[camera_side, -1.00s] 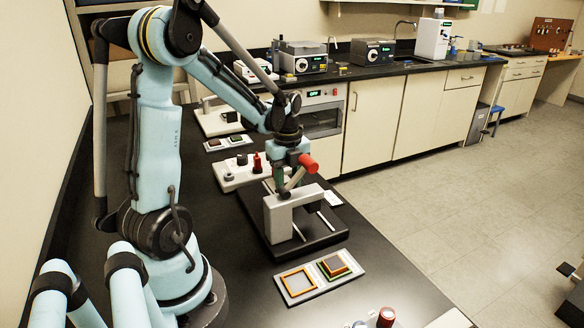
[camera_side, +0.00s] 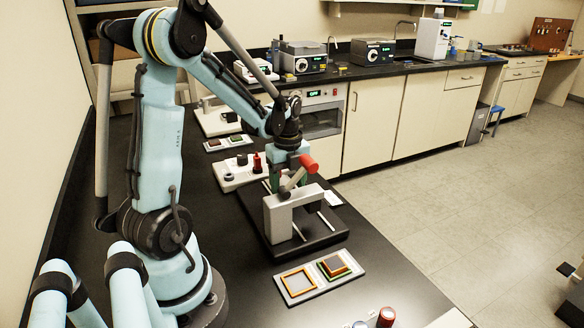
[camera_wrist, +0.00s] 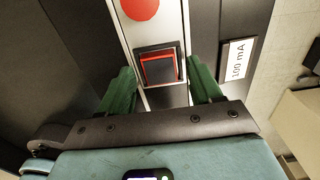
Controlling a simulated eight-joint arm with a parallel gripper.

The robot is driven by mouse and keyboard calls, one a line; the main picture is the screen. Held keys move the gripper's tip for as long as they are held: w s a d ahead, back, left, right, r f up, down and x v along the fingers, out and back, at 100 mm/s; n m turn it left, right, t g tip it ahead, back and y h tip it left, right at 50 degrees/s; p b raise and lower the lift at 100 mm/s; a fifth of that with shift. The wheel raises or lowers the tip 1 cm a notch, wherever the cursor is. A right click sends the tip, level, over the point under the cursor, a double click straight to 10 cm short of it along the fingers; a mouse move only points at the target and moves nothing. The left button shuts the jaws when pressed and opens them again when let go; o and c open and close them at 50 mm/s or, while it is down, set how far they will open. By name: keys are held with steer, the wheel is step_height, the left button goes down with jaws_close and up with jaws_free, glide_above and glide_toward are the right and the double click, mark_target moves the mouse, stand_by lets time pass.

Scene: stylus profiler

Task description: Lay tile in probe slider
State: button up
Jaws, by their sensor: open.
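In the wrist view, a dark square with an orange-red border (camera_wrist: 159,69) lies inside a black square surround on a pale strip. It looks like the tile or its seat in the slider; I cannot tell which. My gripper (camera_wrist: 160,78) is open, with one green finger on each side of the square. In the side view my gripper (camera_side: 280,182) is low behind the grey bridge of the profiler (camera_side: 293,200), and its fingertips are mostly hidden. A dark tile with an orange edge (camera_side: 335,264) sits in the right place of the front tray (camera_side: 301,291).
The front tray's left place has an orange frame (camera_side: 285,284). A red knob (camera_side: 308,162) stands beside my gripper, with a red disc (camera_wrist: 140,8) in the wrist view. A "100 mA" label (camera_wrist: 238,60) lies right. A back tray (camera_side: 215,147) holds small squares. The front-left bench is mostly clear.

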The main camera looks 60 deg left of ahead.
steer(key=shift+r, duration=0.1)
steer(key=shift+r, duration=3.4)
step_height(320, 180, up, 12)
